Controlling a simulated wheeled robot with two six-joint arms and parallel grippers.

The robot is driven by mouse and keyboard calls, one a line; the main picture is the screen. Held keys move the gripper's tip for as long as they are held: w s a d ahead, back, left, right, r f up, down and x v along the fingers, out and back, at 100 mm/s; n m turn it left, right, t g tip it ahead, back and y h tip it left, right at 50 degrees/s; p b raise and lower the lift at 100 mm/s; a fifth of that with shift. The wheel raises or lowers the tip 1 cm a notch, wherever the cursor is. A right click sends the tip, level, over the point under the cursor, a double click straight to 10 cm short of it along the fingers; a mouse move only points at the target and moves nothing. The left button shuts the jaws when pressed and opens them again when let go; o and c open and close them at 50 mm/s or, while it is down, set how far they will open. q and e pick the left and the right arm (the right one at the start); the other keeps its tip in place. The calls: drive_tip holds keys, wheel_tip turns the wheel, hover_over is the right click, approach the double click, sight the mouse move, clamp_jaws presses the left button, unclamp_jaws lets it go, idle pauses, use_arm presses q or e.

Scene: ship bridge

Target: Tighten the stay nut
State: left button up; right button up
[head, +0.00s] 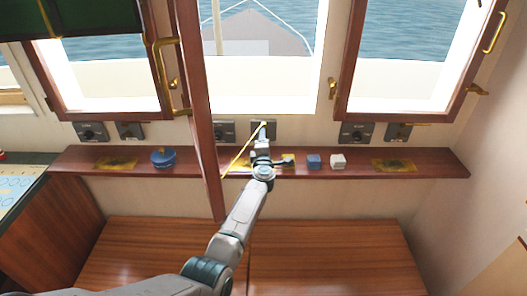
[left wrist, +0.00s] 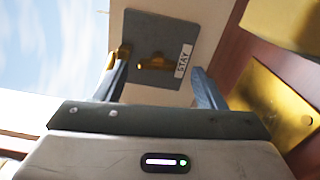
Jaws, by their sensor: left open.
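The grey plate labelled STAY (left wrist: 185,35) is on the wall, seen close up and tilted in the left wrist view. A small brass nut or knob (left wrist: 155,65) sticks out of it. My left gripper (left wrist: 162,82) is open, its two fingers apart on either side of the view of the nut, with nothing between them that I can see touching. In the head view, the left gripper (head: 262,143) is just below a grey wall plate (head: 270,129) under the middle window. A thin brass rod (head: 241,153) slants down-left beside the gripper. My right gripper is not in view.
A wooden shelf (head: 440,166) runs below the plates. It holds a blue lidded pot (head: 163,157), a blue cube (head: 314,161), a white cube (head: 338,161) and brass plates (head: 393,165). A wooden window frame edge (head: 195,110) stands left of my arm.

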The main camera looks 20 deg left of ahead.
use_arm(q)
drive_tip(key=p+v, duration=0.2)
drive_tip(key=v, duration=0.5)
drive_tip(key=shift+s+d+r, duration=0.1)
drive_tip(key=shift+s+r, duration=0.05)
drive_tip(key=shift+s, duration=0.15)
drive_tip(key=shift+s+d, duration=0.2)
drive_tip(key=shift+s, duration=0.45)
